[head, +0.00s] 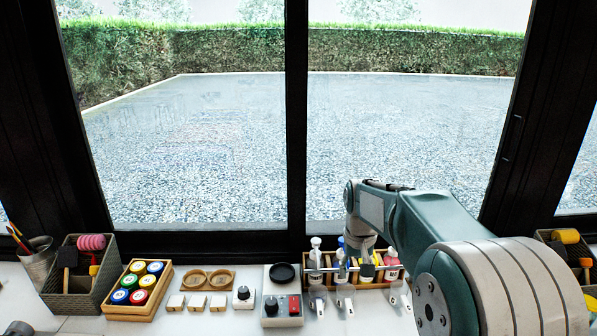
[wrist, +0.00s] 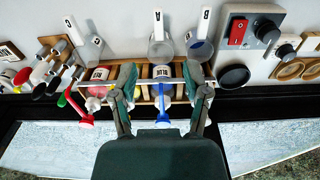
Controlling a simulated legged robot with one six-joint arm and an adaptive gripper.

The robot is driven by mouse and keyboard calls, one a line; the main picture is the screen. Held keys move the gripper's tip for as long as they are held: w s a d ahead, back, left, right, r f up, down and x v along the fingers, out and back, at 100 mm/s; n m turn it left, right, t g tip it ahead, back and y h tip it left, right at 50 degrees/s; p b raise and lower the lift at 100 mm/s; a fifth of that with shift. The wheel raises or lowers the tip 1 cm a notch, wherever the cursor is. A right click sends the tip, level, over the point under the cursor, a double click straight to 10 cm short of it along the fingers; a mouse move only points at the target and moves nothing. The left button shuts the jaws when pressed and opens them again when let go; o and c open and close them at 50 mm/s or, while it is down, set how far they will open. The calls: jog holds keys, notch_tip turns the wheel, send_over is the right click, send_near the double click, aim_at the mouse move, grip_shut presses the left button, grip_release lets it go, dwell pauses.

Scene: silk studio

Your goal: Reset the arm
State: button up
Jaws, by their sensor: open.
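My gripper (wrist: 158,85) is open in the wrist view, its two green-and-grey fingers spread apart with nothing held. It is over a wooden bottle rack (wrist: 145,100). A blue-nozzled bottle (wrist: 161,74) shows between the fingers, and a red-nozzled bottle (wrist: 99,74) is beside the left finger. In the head view my arm reaches in from the lower right and bends down at the rack (head: 377,284). The fingertips are hard to make out there among the bottles.
White-handled scoops (wrist: 160,45) hang along the rack's front. A switch box (head: 283,305), a tray of coloured jars (head: 138,290), a dark bin (head: 80,278) and a metal cup (head: 38,262) stand left of the rack. Black window frames (head: 297,120) rise behind the table.

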jog(key=s+r+t, duration=0.1)
jog(key=s+r, duration=0.3)
jog(key=s, duration=0.3)
jog(key=s+r+t, duration=0.2)
jog(key=s+r, duration=0.2)
jog(key=s, duration=0.4)
jog(key=s+f+t, duration=0.2)
jog(key=s, duration=1)
jog(key=shift+s+f, duration=0.15)
jog(key=shift+s, duration=0.2)
jog(key=shift+d, duration=0.1)
